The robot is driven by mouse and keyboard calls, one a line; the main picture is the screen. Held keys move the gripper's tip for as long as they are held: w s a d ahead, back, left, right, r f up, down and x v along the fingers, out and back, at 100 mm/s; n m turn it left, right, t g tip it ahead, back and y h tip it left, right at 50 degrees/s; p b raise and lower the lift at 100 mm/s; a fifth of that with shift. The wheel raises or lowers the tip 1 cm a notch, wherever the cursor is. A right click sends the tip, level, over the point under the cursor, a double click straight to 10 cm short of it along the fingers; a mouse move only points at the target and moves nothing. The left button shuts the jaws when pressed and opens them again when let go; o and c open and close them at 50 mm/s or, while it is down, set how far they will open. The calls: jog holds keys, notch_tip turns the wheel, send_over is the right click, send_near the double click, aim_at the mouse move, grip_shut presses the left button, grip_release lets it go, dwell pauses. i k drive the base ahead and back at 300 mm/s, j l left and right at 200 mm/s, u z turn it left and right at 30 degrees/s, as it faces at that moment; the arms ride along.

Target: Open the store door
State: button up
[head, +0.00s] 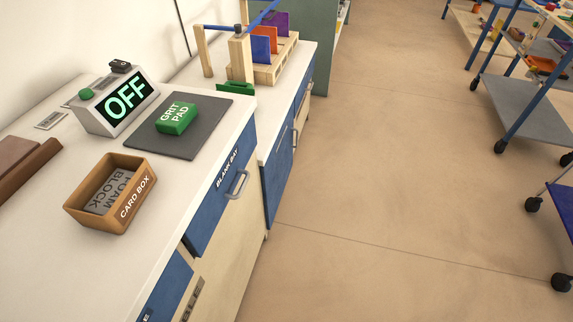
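No front in view carries a readable "store" label, so I cannot tell which one is the store door. A blue front marked BLANK BAY (218,205), with a grey handle (236,185), is set in the near counter. Farther along, a blue door (277,180) with a grey handle (295,137) looks closed. Another blue front (168,290) at the bottom left is cut off by the frame. A grey-green cabinet (320,45) stands at the back, its front mostly hidden. My gripper is not in view.
The counter (205,180) holds a card box (122,210), a green grit pad (176,118) on a dark mat (200,140), an OFF display (120,103) and a wooden rack (265,72). Open floor (390,200) lies right of it. Wheeled carts (530,95) stand far right.

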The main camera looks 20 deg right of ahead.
aim_at(275, 173)
jog(key=i+l, duration=0.35)
jog(key=i, duration=0.3)
jog(key=i+l+u, duration=0.15)
jog(key=i+l, duration=0.2)
jog(key=i, duration=0.3)
jog(key=i+l, duration=0.45)
jog(key=i, duration=0.15)
jog(key=i+u, duration=0.05)
